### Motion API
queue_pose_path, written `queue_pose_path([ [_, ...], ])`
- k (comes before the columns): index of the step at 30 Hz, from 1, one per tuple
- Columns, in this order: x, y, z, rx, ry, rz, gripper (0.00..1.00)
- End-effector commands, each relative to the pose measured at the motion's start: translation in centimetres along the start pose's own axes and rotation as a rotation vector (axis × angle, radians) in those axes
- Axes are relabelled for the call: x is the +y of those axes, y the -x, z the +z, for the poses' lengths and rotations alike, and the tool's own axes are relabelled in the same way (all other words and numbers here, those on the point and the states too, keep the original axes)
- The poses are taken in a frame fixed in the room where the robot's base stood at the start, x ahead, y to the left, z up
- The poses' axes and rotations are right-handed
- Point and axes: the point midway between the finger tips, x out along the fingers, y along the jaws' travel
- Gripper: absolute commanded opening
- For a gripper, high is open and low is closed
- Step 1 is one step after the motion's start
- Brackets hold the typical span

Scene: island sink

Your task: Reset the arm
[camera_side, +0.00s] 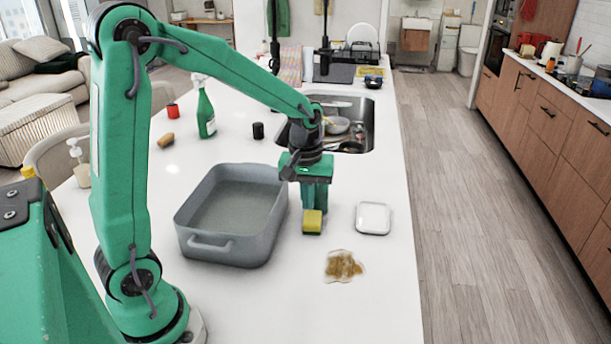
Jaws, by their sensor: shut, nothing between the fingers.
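My gripper (315,203) points down over the white counter, to the right of the grey roasting pan. Its fingers are shut with nothing between them. A yellow sponge with a dark side (312,222) shows right below and in front of the fingertips. I cannot tell whether they touch it. My green arm reaches across from the left and hides part of the counter behind it.
A grey roasting pan (195,213) stands left of my gripper. A white square dish (373,218) and a brown spill (343,266) lie to the right. Behind are the sink (361,112) with dishes, a green spray bottle (206,115) and a black cup (258,131). The counter's right edge is near.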

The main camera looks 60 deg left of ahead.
Motion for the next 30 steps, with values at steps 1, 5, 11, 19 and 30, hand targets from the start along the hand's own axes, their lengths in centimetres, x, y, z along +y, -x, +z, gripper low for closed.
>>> queue_pose_path([
  [1,-0.1,0.8,0.5,0.014,-0.025,0.011,0.0],
  [5,-0.5,2.9,1.7,0.05,-0.101,0.037,0.0],
  [11,-1.4,5.8,4.0,0.112,-0.23,0.076,0.0],
  [19,-3.0,8.8,7.3,0.203,-0.402,0.12,0.0],
  [30,-5.6,11.2,11.6,0.336,-0.632,0.165,0.0],
])
